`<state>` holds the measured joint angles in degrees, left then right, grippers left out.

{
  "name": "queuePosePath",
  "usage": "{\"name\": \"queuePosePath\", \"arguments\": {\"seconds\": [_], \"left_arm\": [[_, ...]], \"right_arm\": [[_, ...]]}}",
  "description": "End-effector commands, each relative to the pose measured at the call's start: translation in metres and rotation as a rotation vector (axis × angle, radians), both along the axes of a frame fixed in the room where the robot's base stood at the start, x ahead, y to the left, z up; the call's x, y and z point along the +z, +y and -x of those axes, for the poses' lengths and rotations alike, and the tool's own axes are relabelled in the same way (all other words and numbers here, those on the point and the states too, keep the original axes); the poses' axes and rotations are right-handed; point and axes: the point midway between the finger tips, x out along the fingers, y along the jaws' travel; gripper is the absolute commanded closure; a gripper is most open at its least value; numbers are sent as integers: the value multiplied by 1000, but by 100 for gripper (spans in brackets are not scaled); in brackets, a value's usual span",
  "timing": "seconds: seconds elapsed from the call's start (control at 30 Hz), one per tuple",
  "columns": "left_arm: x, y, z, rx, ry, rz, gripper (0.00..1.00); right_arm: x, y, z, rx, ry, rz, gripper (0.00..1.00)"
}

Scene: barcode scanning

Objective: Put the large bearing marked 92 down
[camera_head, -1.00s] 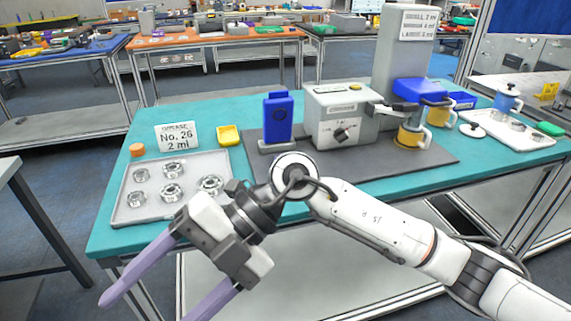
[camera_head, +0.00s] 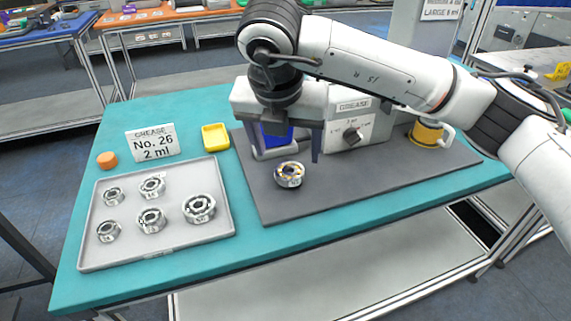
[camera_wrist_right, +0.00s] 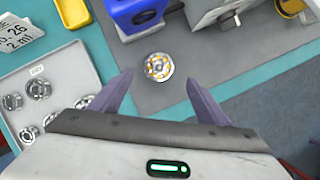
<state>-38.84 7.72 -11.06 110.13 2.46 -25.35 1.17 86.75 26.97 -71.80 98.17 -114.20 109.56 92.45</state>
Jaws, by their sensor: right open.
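A metal bearing (camera_head: 290,174) with orange-yellow balls lies flat on the dark grey mat (camera_head: 350,190). Its side carries a label too small to read, so I cannot confirm the 92. It also shows in the right wrist view (camera_wrist_right: 159,67), just beyond the fingertips. My right gripper (camera_head: 287,155) is open and empty above the mat, just behind the bearing in the head view. In the right wrist view its purple fingers (camera_wrist_right: 158,82) stand wide apart with nothing between them. My left gripper is not in view.
A tray (camera_head: 215,232) with several bearings stands at the left. A "No. 26, 2 ml" card (camera_head: 152,144), an orange cap (camera_head: 107,160) and a yellow dish (camera_head: 215,137) are behind it. The grease machine (camera_head: 350,125) and a blue device (camera_wrist_right: 137,14) stand close behind the bearing.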

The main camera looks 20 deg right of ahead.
Motion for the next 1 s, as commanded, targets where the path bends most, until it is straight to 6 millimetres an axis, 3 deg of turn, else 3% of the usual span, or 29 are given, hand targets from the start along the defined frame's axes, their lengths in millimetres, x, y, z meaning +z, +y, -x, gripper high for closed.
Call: {"name": "queuePosePath", "arguments": {"seconds": [0.2, 0.6, 0.9, 1.0], "left_arm": [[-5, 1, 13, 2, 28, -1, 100], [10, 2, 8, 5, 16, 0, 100], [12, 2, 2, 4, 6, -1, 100], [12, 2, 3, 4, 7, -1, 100]], "right_arm": [[-22, -4, -8, 1, 1, -1, 31], [-66, -12, -27, 1, 2, -2, 31], [-71, -12, -29, 3, 1, -3, 31], [-71, -12, -29, 3, 1, -3, 48]]}}
